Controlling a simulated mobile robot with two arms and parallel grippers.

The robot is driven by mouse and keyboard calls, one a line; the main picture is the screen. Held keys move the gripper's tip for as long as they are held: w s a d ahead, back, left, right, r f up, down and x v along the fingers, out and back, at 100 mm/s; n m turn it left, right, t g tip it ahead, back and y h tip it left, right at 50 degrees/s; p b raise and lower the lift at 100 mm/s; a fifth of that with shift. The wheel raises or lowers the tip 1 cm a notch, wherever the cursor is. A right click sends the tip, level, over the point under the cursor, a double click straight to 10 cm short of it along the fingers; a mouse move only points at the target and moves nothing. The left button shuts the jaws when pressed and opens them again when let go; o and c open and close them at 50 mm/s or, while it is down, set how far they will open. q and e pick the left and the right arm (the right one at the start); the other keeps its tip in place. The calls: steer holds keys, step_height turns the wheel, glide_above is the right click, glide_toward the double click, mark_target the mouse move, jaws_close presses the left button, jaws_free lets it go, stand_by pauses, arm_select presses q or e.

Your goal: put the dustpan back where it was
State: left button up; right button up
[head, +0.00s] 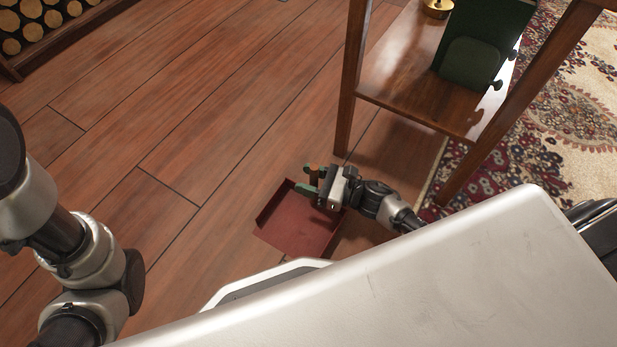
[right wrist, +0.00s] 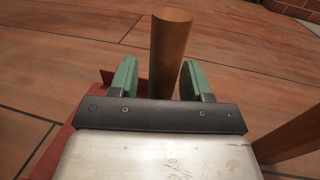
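The dustpan (head: 292,225) is a dark red pan lying on the wooden floor, left of the shelf's front leg in the head view. Its brown wooden handle (right wrist: 171,42) stands up between the green fingers of my right gripper (right wrist: 159,78). A gap shows between the left finger and the handle; the right finger is close to it, and I cannot tell if they touch. My right gripper is low over the pan in the head view (head: 312,182). Part of the red pan (right wrist: 62,140) shows at the left in the right wrist view. My left gripper is out of view.
A wooden shelf unit (head: 395,95) stands right of the dustpan, with a green box (head: 478,50) and a brass object (head: 437,7) on it. A patterned rug (head: 575,110) lies beyond. A log rack (head: 35,25) is at the far left. The floor between is clear.

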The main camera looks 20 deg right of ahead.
steer(key=shift+s+d+r+p, duration=0.2)
steer(key=shift+s+d+p, duration=0.1)
steer(key=shift+p, duration=0.1)
steer(key=p+v, duration=0.3)
steer(key=v, duration=0.8)
steer(key=shift+p, duration=0.3)
